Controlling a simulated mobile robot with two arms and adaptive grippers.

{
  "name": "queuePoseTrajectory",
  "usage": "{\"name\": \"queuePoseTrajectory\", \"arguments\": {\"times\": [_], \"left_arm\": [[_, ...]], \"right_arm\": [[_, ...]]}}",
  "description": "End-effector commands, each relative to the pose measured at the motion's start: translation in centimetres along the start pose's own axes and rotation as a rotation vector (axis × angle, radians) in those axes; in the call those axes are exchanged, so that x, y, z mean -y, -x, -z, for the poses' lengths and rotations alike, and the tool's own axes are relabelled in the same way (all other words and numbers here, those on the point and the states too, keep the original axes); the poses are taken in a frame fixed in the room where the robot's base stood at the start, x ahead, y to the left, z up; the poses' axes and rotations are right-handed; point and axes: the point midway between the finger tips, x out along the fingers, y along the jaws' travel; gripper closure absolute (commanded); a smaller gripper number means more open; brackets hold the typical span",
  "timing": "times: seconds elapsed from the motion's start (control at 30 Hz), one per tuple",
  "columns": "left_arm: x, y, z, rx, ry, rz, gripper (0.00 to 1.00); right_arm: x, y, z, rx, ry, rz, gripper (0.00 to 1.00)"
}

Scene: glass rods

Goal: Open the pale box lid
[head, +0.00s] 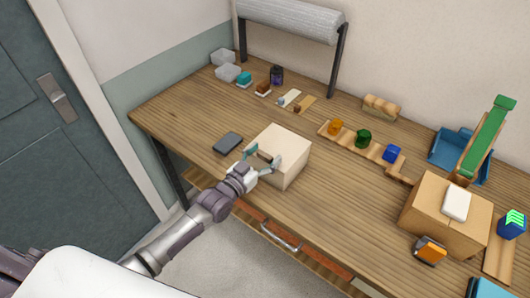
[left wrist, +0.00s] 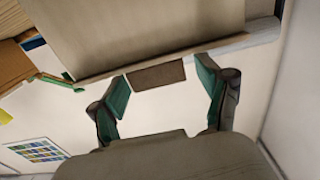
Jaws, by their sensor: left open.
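The pale box (head: 289,142) stands closed near the front edge of the wooden table, left of the middle. A small brown tab (left wrist: 158,75) sticks out from its lid edge on the side facing my arm. My left gripper (head: 263,157) is open at that side of the box. In the left wrist view, its two green-padded fingers (left wrist: 163,90) stand on either side of the tab, with gaps between pads and tab. Whether the fingers touch the box is unclear. The inside of the box is hidden. My right gripper is not in view.
A dark flat slab (head: 228,143) lies just left of the box. A wooden strip with coloured pieces (head: 359,147) lies behind it to the right. A brown carton (head: 430,217) with a white item stands farther right. Bare table (head: 335,200) lies between box and carton.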

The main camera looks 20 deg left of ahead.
Motion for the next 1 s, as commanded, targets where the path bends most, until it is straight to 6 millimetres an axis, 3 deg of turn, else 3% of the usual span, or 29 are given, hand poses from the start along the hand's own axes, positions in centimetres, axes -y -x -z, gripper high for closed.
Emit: {"name": "queuePoseTrajectory", "arguments": {"times": [0.3,0.77,1.0], "left_arm": [[-0.02,-0.25,-0.07,0.001,0.0,0.0,0.23],[-0.01,-0.23,-0.05,0.001,0.0,0.0,1.0],[0.1,-0.51,0.09,0.007,0.0,0.0,1.0]], "right_arm": [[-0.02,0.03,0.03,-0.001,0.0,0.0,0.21],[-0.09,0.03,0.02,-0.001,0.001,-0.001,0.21],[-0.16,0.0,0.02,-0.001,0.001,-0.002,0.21]]}}
